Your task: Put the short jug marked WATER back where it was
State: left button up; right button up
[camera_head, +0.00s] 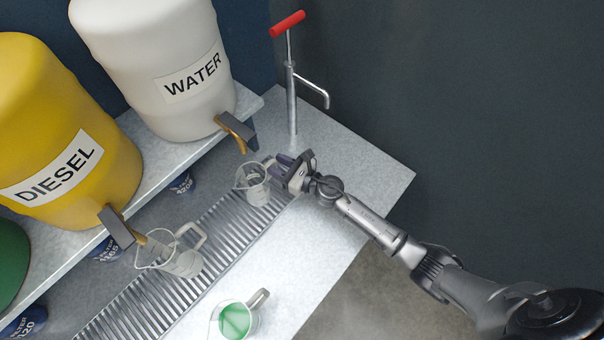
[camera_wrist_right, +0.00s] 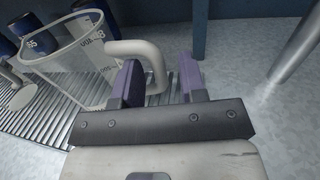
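A clear jug (camera_head: 257,191) with graduation marks stands on the ribbed drip grate below the tap of the white WATER barrel. No WATER marking can be read on it. My right gripper (camera_head: 285,165) is at its handle side. In the right wrist view, this jug (camera_wrist_right: 72,66) is at the left, and its pale handle (camera_wrist_right: 155,62) reaches between my open right fingers (camera_wrist_right: 160,85). A gap shows between the handle and the right finger; the left finger partly covers the handle. My left gripper is not in view.
Another clear jug (camera_head: 180,262) stands below the DIESEL barrel (camera_head: 60,150) tap. A jug with green liquid (camera_head: 236,319) stands on the counter in front. The WATER barrel (camera_head: 165,50) is on the shelf. A red-handled pump (camera_head: 291,95) rises behind my gripper. Counter (camera_head: 300,235) to the right is clear.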

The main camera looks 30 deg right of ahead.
jog(key=b+v, duration=0.1)
jog(key=v, duration=1.1)
jog(key=shift+s+d+r, duration=0.2)
jog(key=shift+s+r, duration=0.1)
jog(key=shift+r, duration=0.05)
jog(key=s+d+f+m+g+h, duration=0.1)
jog(key=s+m+g+h, duration=0.1)
jog(key=m, duration=0.9)
jog(key=s+d+f+m+g+h, duration=0.1)
jog(key=s+m+h, duration=0.4)
jog(key=m, duration=0.6)
jog(key=s+d+f+m+g+h, duration=0.1)
jog(key=s+f+m+g+h, duration=0.1)
jog(key=s+m, duration=0.5)
jog(key=shift+d+m+g+h, duration=0.1)
jog(key=shift+m+g+h, duration=0.4)
jog(key=shift+m, duration=0.55)
jog(key=shift+m+g+h, duration=0.3)
jog(key=shift+m+h, duration=0.4)
jog(key=shift+m, duration=0.35)
jog(key=s+a+m+g+y, duration=0.1)
jog(key=s+a+m+g, duration=0.1)
jog(key=s, duration=0.3)
jog(key=s+a+m+g+y, duration=0.1)
jog(key=s+a+m+g, duration=0.1)
jog(key=s+m+g, duration=0.1)
jog(key=shift+s+a+f+m+g+y, duration=0.4)
jog(key=shift+s+m, duration=0.4)
jog(key=shift+s, duration=0.4)
jog(key=shift+w, duration=0.15)
